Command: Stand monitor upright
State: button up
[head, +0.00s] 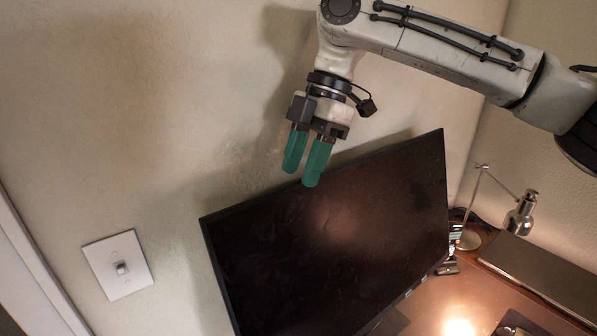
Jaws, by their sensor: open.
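The monitor (345,235) is a large black flat screen that fills the lower middle of the head view. The picture is slanted, so I cannot tell how far the monitor itself leans. Its lower left part is cut off by the frame, and its stand is mostly out of sight. My gripper (306,180) points down at the monitor's top edge, left of the middle. Its two green fingers are apart with nothing between them.
A desk lamp (521,214) with a lit silver head stands right of the monitor on the brown desk (440,302). A dark flat slab (545,275) lies by the right wall. Small items sit behind the monitor's right edge. A light switch (118,265) is on the wall at left.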

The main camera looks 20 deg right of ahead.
jog(key=shift+x, duration=1.15)
jog(key=shift+c, duration=0.4)
grip_shut()
